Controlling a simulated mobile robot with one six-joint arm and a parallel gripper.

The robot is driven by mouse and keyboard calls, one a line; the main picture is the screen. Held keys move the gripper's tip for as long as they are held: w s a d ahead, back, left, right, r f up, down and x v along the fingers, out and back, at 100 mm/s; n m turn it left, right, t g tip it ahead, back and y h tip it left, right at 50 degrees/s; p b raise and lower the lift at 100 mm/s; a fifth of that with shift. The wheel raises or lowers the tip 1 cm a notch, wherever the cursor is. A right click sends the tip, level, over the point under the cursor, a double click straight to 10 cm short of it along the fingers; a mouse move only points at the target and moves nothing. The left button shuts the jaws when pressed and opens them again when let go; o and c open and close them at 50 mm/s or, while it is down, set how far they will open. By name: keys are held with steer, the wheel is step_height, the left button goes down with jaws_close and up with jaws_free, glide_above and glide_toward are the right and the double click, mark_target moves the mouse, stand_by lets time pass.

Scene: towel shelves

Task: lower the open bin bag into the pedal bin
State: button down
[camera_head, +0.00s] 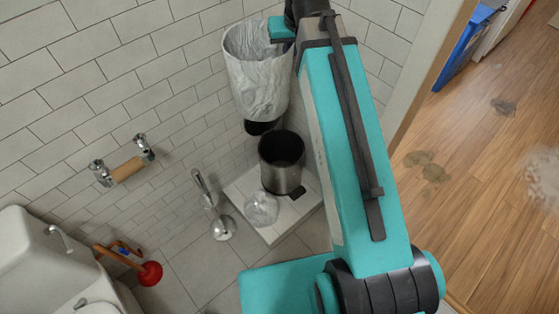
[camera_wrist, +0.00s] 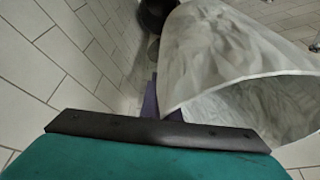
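The open bin bag (camera_head: 258,85) is whitish and translucent, with a round open mouth at the top. My gripper (camera_head: 284,30) is at the right side of its rim and appears shut on it; the fingertips are largely hidden. In the wrist view, the bag (camera_wrist: 235,50) hangs open beyond the dark finger bar (camera_wrist: 155,130), its rim meeting the gripper. The pedal bin (camera_head: 282,178) is a steel cylinder with a dark, open top. It stands upright, below and slightly right of the bag in the head view. The bag is apart from the bin.
The bin stands on a pale low platform (camera_head: 290,215) beside a clear crumpled object (camera_head: 261,208). A chrome brush stand (camera_head: 222,227), roll holder (camera_head: 125,170), red plunger (camera_head: 150,273) and toilet (camera_head: 35,260) are left. Tiled walls enclose the corner; wooden floor (camera_head: 480,150) lies right.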

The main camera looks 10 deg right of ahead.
steer(key=shift+r, duration=0.1)
stand_by(0.4)
steer(key=p+v, duration=0.2)
steer(key=p, duration=0.3)
steer(key=w+p+v, duration=0.1)
steer(key=p+v, duration=0.2)
steer(key=p, duration=0.2)
steer(key=p+v, duration=0.3)
steer(key=p, duration=0.2)
steer(key=shift+w+a+r, duration=0.15)
steer(key=shift+w+r, duration=0.15)
steer(key=shift+r, duration=0.3)
steer(key=shift+a, duration=0.1)
